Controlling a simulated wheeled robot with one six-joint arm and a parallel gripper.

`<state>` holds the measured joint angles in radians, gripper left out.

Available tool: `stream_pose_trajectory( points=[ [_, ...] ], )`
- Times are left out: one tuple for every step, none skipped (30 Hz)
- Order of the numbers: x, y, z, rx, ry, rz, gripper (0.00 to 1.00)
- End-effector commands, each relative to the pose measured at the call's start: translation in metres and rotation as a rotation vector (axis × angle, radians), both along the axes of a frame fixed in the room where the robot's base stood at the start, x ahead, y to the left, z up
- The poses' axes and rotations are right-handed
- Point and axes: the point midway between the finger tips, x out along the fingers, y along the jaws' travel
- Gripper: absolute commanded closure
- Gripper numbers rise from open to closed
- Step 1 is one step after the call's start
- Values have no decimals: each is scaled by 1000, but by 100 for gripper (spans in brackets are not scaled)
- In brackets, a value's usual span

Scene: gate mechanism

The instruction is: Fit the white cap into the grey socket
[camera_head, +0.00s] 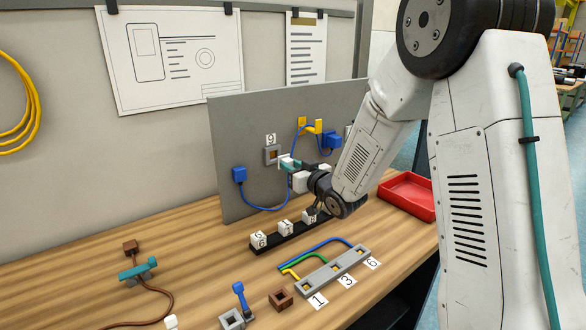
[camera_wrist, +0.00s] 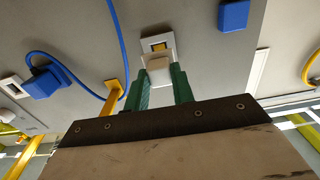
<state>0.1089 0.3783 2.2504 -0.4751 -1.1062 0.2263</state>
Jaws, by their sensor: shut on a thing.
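My gripper (camera_head: 291,163) is shut on the white cap (camera_head: 284,160) in front of the upright grey panel. In the wrist view the cap (camera_wrist: 158,68) sits between the green fingers (camera_wrist: 160,84). The grey socket (camera_head: 267,155) is on the panel, a square frame with a darker opening, below a number label. In the wrist view the socket (camera_wrist: 172,43) shows just beyond the cap, with yellow inside its opening. The cap overlaps the socket's lower part there, and part of the opening stays visible. I cannot tell whether cap and socket touch.
On the grey panel (camera_head: 240,135) are blue plugs (camera_head: 239,175) with cables and a yellow bracket. Below stand a black rail (camera_head: 270,245) with white cubes and a grey terminal strip (camera_head: 335,270). A red tray (camera_head: 408,200) is at right.

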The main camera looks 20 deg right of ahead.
Motion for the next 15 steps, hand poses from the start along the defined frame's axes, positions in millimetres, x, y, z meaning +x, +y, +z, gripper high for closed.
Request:
stream_pose_trajectory(
  points=[
    [5,2,0,0,-1,0,100],
    [8,2,0,0,-1,0,100],
    [11,3,0,0,0,0,100],
    [14,4,0,0,0,-1,100],
    [17,5,0,0,0,-1,100],
    [20,6,0,0,0,0,100],
    [23,7,0,0,0,0,100],
    [25,8,0,0,0,0,100],
    [27,10,0,0,-1,0,100],
    [29,10,0,0,-1,1,100],
    [31,11,0,0,-1,1,100],
    [32,12,0,0,-1,1,100],
    [34,12,0,0,-1,1,100],
    [34,13,0,0,0,1,100],
    [35,13,0,0,0,1,100]
  ],
)
